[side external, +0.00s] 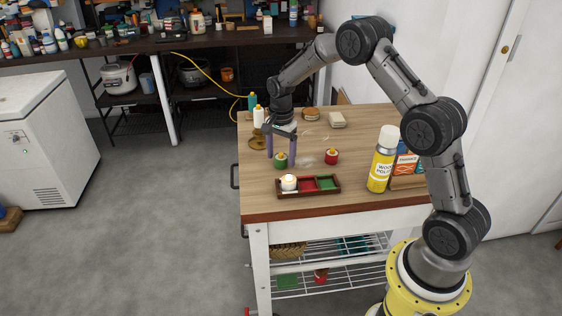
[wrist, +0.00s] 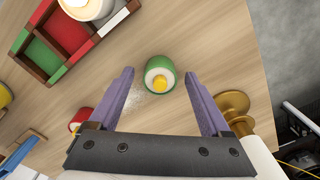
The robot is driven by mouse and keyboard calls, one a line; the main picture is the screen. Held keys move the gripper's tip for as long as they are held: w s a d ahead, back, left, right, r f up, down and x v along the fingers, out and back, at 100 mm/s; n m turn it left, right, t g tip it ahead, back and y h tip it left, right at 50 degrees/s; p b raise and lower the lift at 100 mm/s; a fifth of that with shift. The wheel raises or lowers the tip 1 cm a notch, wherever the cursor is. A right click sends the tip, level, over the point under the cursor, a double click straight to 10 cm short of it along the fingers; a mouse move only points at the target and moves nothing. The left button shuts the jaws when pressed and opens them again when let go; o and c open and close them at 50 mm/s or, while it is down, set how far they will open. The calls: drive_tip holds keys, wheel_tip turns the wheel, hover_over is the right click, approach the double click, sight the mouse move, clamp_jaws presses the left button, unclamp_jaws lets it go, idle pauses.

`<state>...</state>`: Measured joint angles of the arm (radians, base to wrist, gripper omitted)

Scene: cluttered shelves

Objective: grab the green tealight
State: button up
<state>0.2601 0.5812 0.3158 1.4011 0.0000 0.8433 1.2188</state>
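The green tealight (side external: 281,162) with a yellow top stands on the wooden table. In the wrist view the green tealight (wrist: 153,66) lies between the tips of my two purple fingers, with a gap on each side. My gripper (side external: 282,158) points down over it and is open; it also shows in the wrist view (wrist: 159,73). A red tealight (side external: 331,157) stands to the right, and part of it shows in the wrist view (wrist: 80,118). A tray with coloured compartments (side external: 335,192) holds a white candle (side external: 289,182) at its left end.
A brass object (wrist: 235,105) is close beside the right finger in the wrist view. A yellow wood polish can (side external: 382,165) and boxes (side external: 408,160) stand at the table's right. A sponge-like block (side external: 337,120) and a round brown item (side external: 311,114) lie at the back.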

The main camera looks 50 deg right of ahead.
clamp_jaws()
drive_tip(key=shift+r, duration=0.1)
